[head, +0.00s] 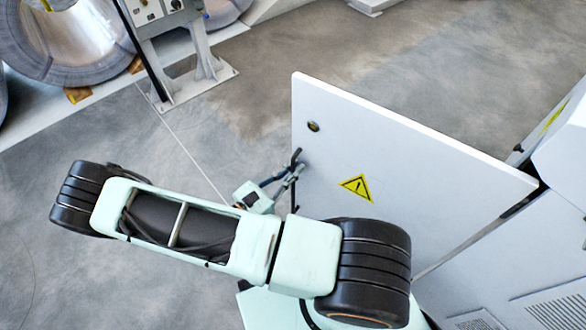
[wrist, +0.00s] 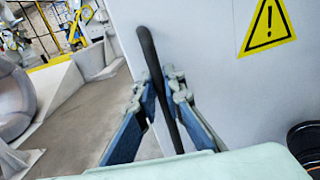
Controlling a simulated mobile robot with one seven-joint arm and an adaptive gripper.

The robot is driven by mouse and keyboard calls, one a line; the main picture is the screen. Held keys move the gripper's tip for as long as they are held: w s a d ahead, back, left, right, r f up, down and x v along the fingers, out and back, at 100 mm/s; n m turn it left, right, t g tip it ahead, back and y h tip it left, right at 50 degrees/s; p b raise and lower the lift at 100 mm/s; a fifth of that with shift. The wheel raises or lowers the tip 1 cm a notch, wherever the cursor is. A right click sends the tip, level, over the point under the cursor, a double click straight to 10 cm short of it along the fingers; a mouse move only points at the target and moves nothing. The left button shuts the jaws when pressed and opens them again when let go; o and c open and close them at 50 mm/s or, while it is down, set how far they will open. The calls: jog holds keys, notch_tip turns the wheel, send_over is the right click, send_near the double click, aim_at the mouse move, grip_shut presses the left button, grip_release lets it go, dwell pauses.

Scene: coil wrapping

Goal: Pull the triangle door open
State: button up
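The white door (head: 400,165) with the yellow warning triangle (head: 356,187) stands swung out from its cabinet, hinged at the right. Its dark handle (head: 296,157) is near the door's left edge. My gripper (head: 291,176) is at this handle, its fingers reaching in from the left. In the wrist view the dark handle (wrist: 149,50) runs between the two fingers of my gripper (wrist: 158,92), whose tips close in on both sides of it. The triangle (wrist: 268,24) shows at upper right there. The exact finger contact is partly hidden.
The white cabinet (head: 475,262) with vents is at lower right. A grey stand with a control box (head: 185,60) and large metal coils (head: 75,35) are at upper left. Grey floor (head: 150,130) is clear left of the door.

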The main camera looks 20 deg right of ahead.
jog(key=shift+o, duration=0.5)
jog(key=v, duration=1.2)
jog(key=shift+r, duration=0.1)
